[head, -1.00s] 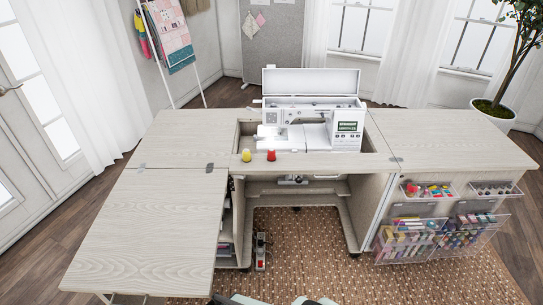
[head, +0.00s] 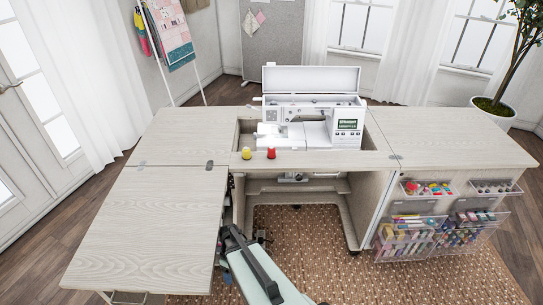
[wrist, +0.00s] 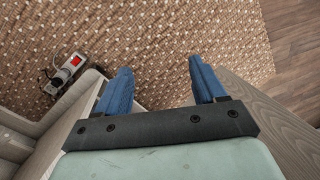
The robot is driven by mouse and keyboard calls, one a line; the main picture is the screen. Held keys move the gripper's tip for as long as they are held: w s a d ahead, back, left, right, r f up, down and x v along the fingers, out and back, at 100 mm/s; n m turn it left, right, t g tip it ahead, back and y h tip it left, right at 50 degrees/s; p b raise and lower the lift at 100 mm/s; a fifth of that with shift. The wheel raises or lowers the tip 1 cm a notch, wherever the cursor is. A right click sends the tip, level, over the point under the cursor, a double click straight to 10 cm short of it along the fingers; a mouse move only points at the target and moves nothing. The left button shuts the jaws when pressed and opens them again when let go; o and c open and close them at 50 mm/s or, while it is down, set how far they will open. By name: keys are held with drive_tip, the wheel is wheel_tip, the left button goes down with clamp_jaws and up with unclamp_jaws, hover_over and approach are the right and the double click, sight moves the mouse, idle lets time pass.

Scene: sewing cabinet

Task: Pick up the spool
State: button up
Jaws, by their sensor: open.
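A red spool (head: 271,154) stands on the front strip of the cabinet top, just in front of the sewing machine. A small yellow object (head: 246,154), perhaps another spool, stands just left of it. My gripper (head: 232,232) is low in the head view, below the tabletop and near the left cabinet opening, well apart from both. In the wrist view my gripper (wrist: 160,64) has its two blue fingers spread, with only patterned rug seen between them. Neither the red nor the yellow object shows in the wrist view.
The white sewing machine (head: 318,125) sits in the cabinet's recess behind the spools. The left leaf (head: 150,220) is bare. Clear bins (head: 410,240) with thread hang at the right front. A power strip (wrist: 66,72) lies on the rug (wrist: 170,35).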

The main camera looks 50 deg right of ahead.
drive_tip(key=w+d+r+n+t, duration=0.1)
drive_tip(key=w+d+r, duration=0.2)
drive_tip(key=d, duration=0.2)
drive_tip(key=w+d+r+n, duration=0.1)
drive_tip(key=w+d+r, duration=0.15)
drive_tip(key=d, duration=0.25)
wheel_tip(320, 180, up, 39)
drive_tip(key=n+t+h, duration=0.1)
drive_tip(key=n+h, duration=0.4)
drive_tip(key=n, duration=1)
hover_over(272, 149)
drive_tip(key=a, duration=0.3)
drive_tip(key=x, duration=1.3)
drive_tip(key=shift+w, duration=0.35)
drive_tip(key=c, duration=1.1)
